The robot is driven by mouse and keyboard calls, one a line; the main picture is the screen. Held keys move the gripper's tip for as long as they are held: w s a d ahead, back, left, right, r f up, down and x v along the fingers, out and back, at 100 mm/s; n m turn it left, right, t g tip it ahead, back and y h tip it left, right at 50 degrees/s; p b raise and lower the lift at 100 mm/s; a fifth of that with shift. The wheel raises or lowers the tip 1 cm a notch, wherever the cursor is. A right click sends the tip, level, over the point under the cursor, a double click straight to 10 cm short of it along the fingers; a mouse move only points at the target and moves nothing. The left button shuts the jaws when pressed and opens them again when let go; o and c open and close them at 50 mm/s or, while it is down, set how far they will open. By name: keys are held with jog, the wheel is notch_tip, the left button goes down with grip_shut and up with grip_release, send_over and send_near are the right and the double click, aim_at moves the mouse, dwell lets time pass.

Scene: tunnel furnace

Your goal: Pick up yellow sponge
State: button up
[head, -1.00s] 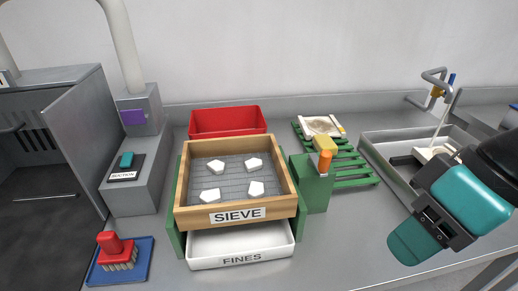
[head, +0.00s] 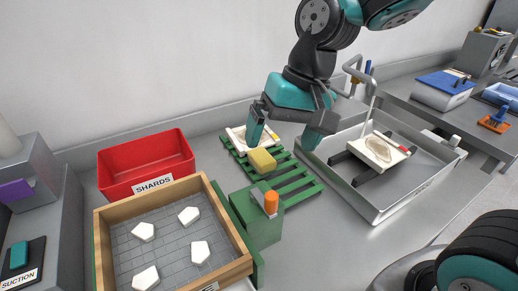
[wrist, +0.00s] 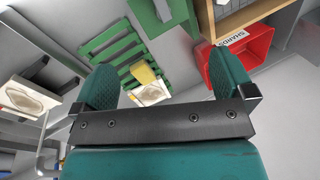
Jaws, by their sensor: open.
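The fingers show no contact with the sponge. What holds the sponge up is partly hidden.
A green slatted rack (head: 300,190) bears a white slab (head: 237,139). The green block (head: 262,222) stands close to the sponge. A red SHARDS bin (head: 125,180) and wooden sieve (head: 237,262) with white pieces lie left. A metal sink (head: 418,190) holding another slab is right.

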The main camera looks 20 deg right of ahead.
jog(key=w+d+m+p, duration=0.25)
jog(key=w+m, duration=0.45)
jog(key=w, duration=0.4)
jog(key=m+h+p, duration=0.2)
jog(key=m+p, duration=0.2)
jog(key=m, duration=0.4)
send_near(262, 156)
jog(key=shift+g, duration=0.3)
jog(key=f+p, duration=0.2)
jog(key=f, duration=0.1)
jog(key=f+p, duration=0.1)
jog(key=f, duration=0.1)
jog(key=shift+w+a+p, duration=0.15)
jog(key=shift+a+p, duration=0.1)
jog(key=shift+p, duration=0.1)
jog(key=shift+a+f+p, duration=0.2)
jog(key=shift+f+p, duration=0.55)
jog(key=shift+f, duration=0.75)
jog(key=shift+a+f+p, duration=0.2)
jog(key=shift+f+p, duration=0.5)
jog(key=shift+f, duration=0.75)
jog(key=shift+c, duration=0.2)
jog(key=c, duration=0.6)
